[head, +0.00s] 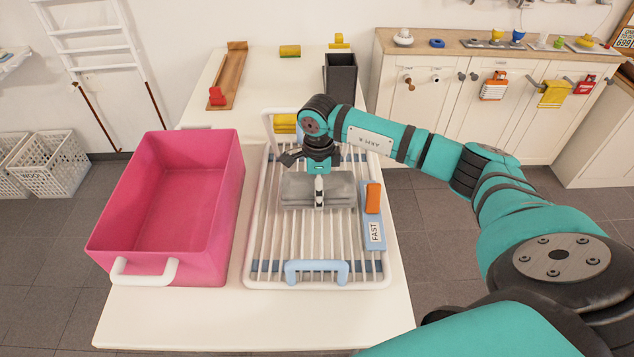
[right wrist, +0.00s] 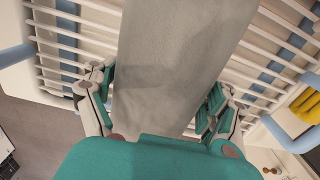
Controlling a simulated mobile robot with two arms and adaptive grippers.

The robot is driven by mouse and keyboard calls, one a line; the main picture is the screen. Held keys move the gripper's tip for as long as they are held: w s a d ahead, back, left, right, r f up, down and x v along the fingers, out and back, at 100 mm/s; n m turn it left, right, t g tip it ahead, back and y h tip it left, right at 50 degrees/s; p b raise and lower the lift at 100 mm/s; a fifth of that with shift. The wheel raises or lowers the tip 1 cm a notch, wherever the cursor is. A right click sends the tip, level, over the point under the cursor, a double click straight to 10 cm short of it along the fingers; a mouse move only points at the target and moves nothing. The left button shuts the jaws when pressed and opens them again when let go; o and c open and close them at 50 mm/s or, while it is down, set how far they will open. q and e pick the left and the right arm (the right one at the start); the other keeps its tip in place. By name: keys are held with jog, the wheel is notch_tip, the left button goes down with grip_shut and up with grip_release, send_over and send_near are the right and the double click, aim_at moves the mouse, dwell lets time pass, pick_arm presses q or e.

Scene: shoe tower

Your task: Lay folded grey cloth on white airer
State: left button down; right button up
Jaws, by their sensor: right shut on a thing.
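The folded grey cloth (head: 335,190) is at the middle of the white airer (head: 290,230) in the head view. My right gripper (head: 319,190) comes down over it from above and is shut on it. In the right wrist view the grey cloth (right wrist: 175,70) runs between the two fingers of my right gripper (right wrist: 158,112), with the airer's white bars (right wrist: 70,45) behind it. Whether the cloth touches the bars or is just above them I cannot tell. My left gripper is not in view.
A pink bin (head: 165,205) with a white handle stands left of the airer. An orange and blue piece labelled FAST (head: 375,232) is on the airer's right side. A yellow cloth (head: 284,122) is at its far end. A dark box (head: 341,78) stands behind.

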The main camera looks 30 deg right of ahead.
jog(key=shift+f, duration=0.3)
jog(key=shift+w+f, duration=0.1)
jog(key=shift+f, duration=0.3)
notch_tip(320, 180, down, 2)
jog(key=shift+f+p, duration=0.25)
jog(key=shift+p, duration=0.05)
jog(key=shift+w+f, duration=0.1)
jog(key=shift+f, duration=0.2)
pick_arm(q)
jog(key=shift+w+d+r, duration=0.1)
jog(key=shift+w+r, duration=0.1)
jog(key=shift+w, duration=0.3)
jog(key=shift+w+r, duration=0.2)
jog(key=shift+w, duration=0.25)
pick_arm(e)
jog(key=o, duration=0.8)
jog(key=shift+f, duration=0.15)
jog(key=shift+o, duration=1.6)
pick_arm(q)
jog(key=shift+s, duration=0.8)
pick_arm(e)
jog(key=shift+r, duration=0.2)
